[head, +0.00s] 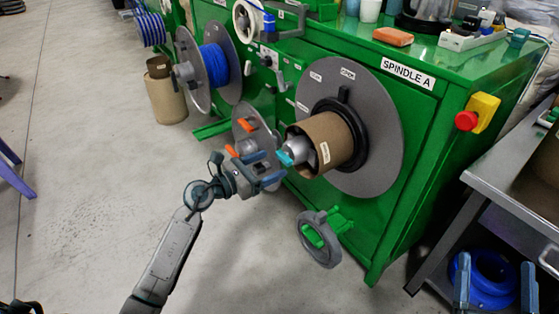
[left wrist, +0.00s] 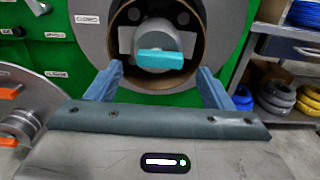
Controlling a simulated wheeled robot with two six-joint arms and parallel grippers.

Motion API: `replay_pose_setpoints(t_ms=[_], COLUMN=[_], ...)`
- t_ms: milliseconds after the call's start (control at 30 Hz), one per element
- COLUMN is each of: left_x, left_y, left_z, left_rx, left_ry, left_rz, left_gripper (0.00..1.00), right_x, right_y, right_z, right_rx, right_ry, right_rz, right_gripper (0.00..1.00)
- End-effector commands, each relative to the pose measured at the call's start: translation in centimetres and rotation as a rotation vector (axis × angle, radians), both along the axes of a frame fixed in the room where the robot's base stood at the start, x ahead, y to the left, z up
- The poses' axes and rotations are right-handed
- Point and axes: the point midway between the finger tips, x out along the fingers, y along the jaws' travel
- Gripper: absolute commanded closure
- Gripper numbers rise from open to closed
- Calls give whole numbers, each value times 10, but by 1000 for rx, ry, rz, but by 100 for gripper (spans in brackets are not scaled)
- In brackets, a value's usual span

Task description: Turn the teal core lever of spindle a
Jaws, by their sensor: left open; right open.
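Spindle A (head: 388,130) is a grey disc on the green machine, with a brown cardboard core (head: 335,135) on its shaft. The teal core lever (head: 285,158) sits on the silver hub at the core's end. In the left wrist view the teal lever (left wrist: 160,60) lies about horizontal, centred ahead of the fingers. My left gripper (head: 276,168) is open and empty, just in front of the lever, apparently not touching it. My right gripper (head: 495,263) is open and empty at the lower right, far from the spindle.
A grey handwheel (head: 319,238) sticks out below the spindle. A smaller disc with orange handles (head: 248,140) stands left of it. A metal bench (head: 505,200) with a blue cable coil (head: 490,280) is at right.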

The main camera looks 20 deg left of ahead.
Motion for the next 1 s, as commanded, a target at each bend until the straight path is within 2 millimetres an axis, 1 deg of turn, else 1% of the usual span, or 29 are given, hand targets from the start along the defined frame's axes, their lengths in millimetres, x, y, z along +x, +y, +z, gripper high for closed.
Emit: replay_pose_setpoints(t_ms=[33, 100, 233, 400, 633, 767, 800, 867, 1000], left_x=[8, 16, 27, 32, 32, 32, 32, 32, 32], left_y=[-6, -13, -21, -25, -25, -25, -25, -25, -25], left_z=[1, 1, 0, -1, -1, -1, -1, -1, 0], left_rx=[-4, -3, -2, 0, 0, 0, 0, 0, -1], left_ry=[-2, 0, -1, 1, 1, 1, 1, 1, 2], left_rz=[1, -1, 1, 0, 0, 0, 0, 0, 0], left_gripper=[25, 25, 25, 25, 25, 51, 59, 70, 70], right_x=[0, -1, -2, -3, -3, -3, -2, -2, -2], right_y=[0, 0, 0, 0, 0, 0, 0, 0, 0], right_z=[1, 2, 5, 7, 8, 8, 8, 9, 9], right_rx=[0, -1, -4, -4, -5, -5, -5, -5, -4], right_ry=[-7, -16, -36, -50, -52, -52, -52, -53, -53], right_rz=[0, 0, -1, -1, -1, -1, -1, -1, -1], right_gripper=[18, 18, 18, 18, 18, 18, 18, 18, 18])
